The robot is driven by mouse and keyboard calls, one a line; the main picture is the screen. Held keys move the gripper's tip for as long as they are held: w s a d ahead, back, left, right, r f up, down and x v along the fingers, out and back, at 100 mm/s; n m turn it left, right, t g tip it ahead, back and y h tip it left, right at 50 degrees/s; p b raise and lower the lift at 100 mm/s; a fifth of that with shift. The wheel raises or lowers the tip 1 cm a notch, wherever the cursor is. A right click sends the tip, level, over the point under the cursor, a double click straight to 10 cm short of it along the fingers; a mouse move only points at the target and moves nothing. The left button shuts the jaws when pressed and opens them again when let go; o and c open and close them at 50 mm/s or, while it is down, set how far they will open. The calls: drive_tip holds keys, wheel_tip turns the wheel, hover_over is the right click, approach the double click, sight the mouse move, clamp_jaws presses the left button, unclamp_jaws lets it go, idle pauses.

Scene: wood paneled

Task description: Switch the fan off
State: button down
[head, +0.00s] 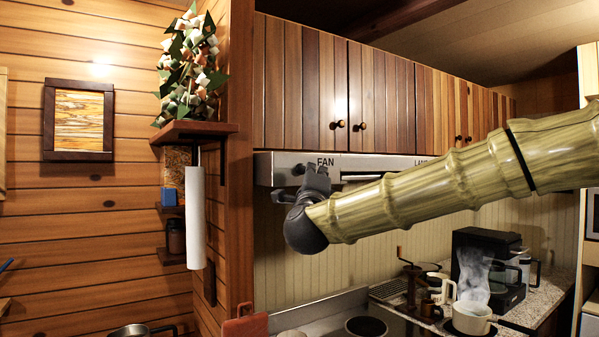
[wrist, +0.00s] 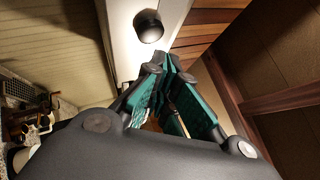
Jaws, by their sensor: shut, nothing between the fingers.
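The range hood (head: 284,166) is a pale metal strip under the wall cabinets, with the word FAN on its front. My gripper (head: 317,174) is in front of the hood just below that word and hides part of the panel. In the wrist view, a round black knob (wrist: 148,26) sticks out of the pale hood panel (wrist: 122,45). My gripper (wrist: 166,64) is shut and empty, its fingertips close to the knob with a small gap showing between them. The knob's setting cannot be read.
Wooden cabinets (head: 385,95) hang directly above the hood. A wooden post (head: 240,150) with a paper towel roll (head: 195,218) stands left.

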drive_tip(key=s+d+b, duration=0.1)
drive_tip(key=s, duration=0.1)
drive_tip(key=s+d+b, duration=0.2)
drive_tip(key=shift+s+d+b, duration=0.25)
drive_tip(key=shift+s+b, duration=0.05)
idle(0.4)
drive_tip(key=shift+r, duration=0.15)
